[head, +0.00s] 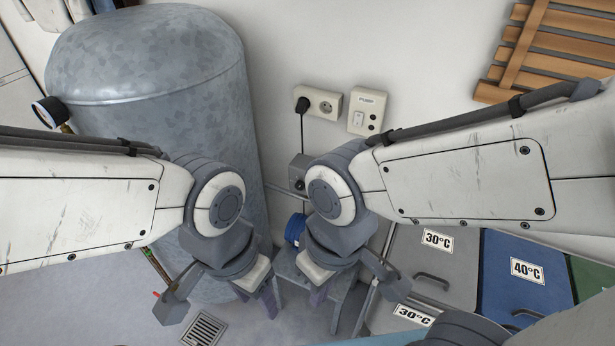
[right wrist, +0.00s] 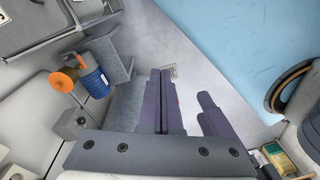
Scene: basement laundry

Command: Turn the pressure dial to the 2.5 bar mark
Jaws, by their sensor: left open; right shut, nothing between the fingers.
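A round white-faced gauge (head: 47,112) with a black rim sits on the left side of the grey tank, seen too obliquely to read. A small grey box (head: 299,167) is on the wall below the socket. My left gripper (head: 264,298) is open and empty, low in front of the tank. My right gripper (head: 319,297) is shut and empty beside it; its fingers (right wrist: 164,100) are apart from the orange disc.
The big galvanised tank (head: 160,110) fills the left. A blue motor (head: 295,229) sits below the wall box, near my right wrist. A plugged socket (head: 318,103) and switch plate (head: 367,111) are on the wall. Labelled bins (head: 525,280) stand right. A drain (head: 204,330) is in the floor.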

